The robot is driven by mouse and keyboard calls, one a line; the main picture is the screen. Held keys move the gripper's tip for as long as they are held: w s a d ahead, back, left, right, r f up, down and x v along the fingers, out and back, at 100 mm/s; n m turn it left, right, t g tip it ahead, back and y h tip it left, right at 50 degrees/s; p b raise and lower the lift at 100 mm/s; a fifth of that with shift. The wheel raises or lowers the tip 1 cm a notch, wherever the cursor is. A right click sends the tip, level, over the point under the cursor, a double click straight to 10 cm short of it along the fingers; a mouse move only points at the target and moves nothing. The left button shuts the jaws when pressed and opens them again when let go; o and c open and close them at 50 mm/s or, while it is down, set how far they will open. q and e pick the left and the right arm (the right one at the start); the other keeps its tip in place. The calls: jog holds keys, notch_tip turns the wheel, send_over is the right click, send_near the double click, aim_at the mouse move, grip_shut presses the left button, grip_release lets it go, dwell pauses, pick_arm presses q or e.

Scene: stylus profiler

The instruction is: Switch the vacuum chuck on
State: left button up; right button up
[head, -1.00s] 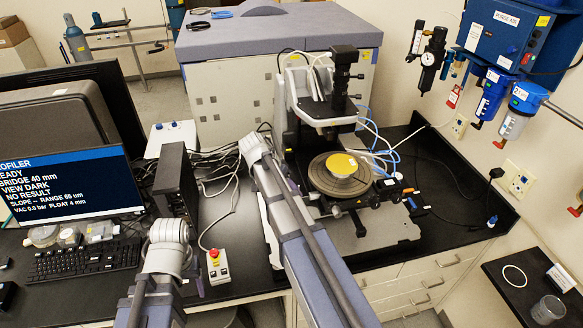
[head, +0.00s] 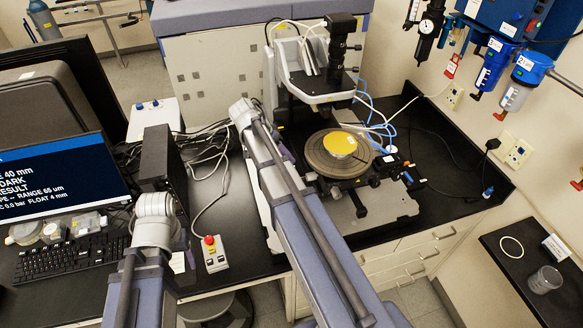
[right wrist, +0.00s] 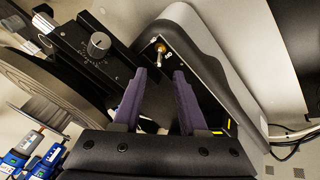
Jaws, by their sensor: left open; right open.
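In the right wrist view a small metal toggle switch (right wrist: 159,56) with a brass collar sticks out of a dark panel. My right gripper (right wrist: 162,76) is open and empty, its purple fingers on either side of the lever's line, with the tips close to it. I cannot tell whether they touch. In the head view the round stage (head: 317,163) carries a yellow disc (head: 339,144). The right gripper is largely hidden there behind my arm. My left gripper (head: 188,262) is open, mostly hidden by my left arm. The monitor (head: 60,180) reads about 0.0 bar vacuum.
A black knob (right wrist: 98,44) and the profiler's grey housing (right wrist: 215,60) flank the right gripper. A red-button box (head: 213,254) stands on the bench between my arms. A keyboard (head: 65,258) is at left. Cables (head: 205,150) lie behind.

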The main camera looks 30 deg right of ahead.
jog(key=b+x, duration=0.3)
jog(key=x, duration=0.2)
jog(key=shift+f+b, duration=0.1)
jog(key=shift+b, duration=0.25)
grip_shut()
